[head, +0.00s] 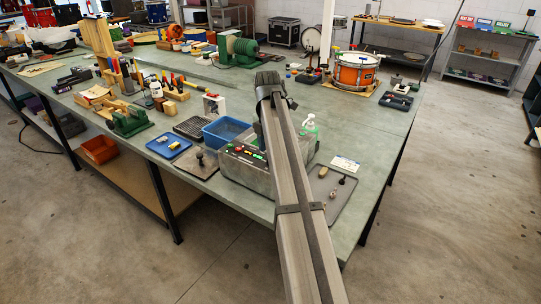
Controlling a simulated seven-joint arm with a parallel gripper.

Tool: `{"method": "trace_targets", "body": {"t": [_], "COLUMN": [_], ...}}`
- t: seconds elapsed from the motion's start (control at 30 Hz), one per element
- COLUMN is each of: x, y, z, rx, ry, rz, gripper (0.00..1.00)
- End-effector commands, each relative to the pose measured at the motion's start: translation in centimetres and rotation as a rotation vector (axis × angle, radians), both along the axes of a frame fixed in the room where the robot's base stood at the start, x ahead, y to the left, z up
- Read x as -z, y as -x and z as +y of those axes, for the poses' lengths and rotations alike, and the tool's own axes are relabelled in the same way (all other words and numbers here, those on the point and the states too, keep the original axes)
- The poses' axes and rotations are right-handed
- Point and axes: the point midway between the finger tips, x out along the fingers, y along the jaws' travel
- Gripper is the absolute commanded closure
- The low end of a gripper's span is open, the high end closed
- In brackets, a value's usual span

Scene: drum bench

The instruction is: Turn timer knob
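A grey box-shaped machine (233,172) with lit red and green readouts on a dark panel (245,152) stands near the front edge of the bench. My arm passes in front of its right part. I cannot make out a timer knob on it at this size; part of its front may be hidden behind my arm. A small white unit (211,103) with a red and dark front stands farther back on the bench, too small to read. My arm reaches up over the bench to a dark joint, and my gripper does not show.
A blue basket (226,132) stands behind the machine. A blue tray (169,145) and a grey mat (193,165) lie to its left. A soap bottle (310,126) and a dark mat (341,193) with small parts are to its right. An orange drum (355,70) stands farther back.

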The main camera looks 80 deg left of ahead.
Motion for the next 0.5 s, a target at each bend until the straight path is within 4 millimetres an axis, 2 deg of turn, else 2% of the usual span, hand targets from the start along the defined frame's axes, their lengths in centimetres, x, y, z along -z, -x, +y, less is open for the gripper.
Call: {"method": "trace_targets", "body": {"t": [0.03,0.2,0.5], "x": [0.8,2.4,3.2], "y": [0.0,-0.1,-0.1], "z": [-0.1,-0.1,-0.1], "rx": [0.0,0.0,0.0], "ry": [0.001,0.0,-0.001], "rz": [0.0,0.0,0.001], "gripper": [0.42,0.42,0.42]}}
